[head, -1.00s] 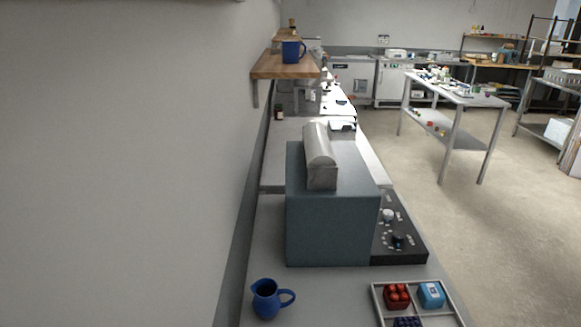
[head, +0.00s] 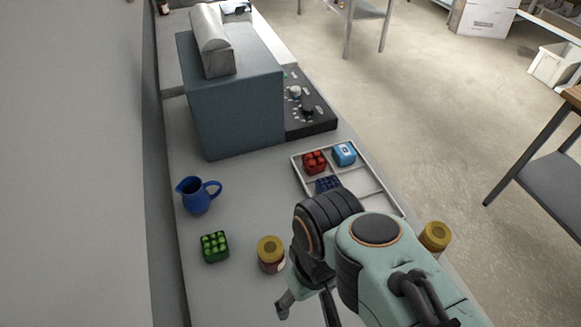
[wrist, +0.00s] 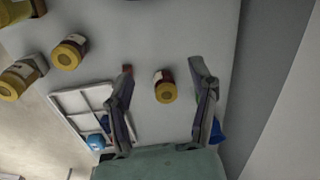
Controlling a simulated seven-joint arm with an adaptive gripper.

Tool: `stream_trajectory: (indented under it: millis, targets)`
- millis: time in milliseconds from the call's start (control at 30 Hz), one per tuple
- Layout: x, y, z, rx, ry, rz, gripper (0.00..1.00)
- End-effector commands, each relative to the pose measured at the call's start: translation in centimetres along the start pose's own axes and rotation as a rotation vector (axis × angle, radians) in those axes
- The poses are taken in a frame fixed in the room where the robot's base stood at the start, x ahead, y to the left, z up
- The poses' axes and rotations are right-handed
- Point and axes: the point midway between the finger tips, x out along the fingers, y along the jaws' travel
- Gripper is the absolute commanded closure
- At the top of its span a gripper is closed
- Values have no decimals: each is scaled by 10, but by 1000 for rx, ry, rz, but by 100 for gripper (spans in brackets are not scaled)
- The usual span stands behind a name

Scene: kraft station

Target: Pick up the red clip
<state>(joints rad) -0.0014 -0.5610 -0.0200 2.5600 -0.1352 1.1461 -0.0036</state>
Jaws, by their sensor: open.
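A small dark red piece (wrist: 127,69), possibly the red clip, shows at the tip of the left finger in the wrist view. The finger partly covers it, and its shape is too small to make out. I cannot pick out a red clip in the head view, where my arm covers part of the counter. My gripper (wrist: 161,72) is open and empty, pointing down over the counter. Its fingers also show at the bottom of the head view (head: 306,305). A yellow-lidded jar (wrist: 165,86) appears between the fingers, below them and not held.
The divided tray (head: 298,168) holds red, blue and dark blue items. A blue jug (head: 197,195), a green punnet (head: 214,246) and a jar (head: 271,254) stand to its left. Another jar (head: 436,236) is right of my arm. Several jars (wrist: 69,52) stand upper left in the wrist view.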

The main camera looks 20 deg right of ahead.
Motion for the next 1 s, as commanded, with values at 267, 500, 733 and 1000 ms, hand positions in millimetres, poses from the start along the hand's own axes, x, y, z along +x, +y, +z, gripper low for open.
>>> stream_trajectory:
  millis: [267, 500, 733, 1000]
  targets:
    - [-10, 10, -73, -18, 288, 22, 42]
    - [32, 57, -148, 76, 344, 68, 42]
    - [122, 109, -154, 203, 176, 94, 42]
    - [174, 122, -120, 273, 4, 66, 42]
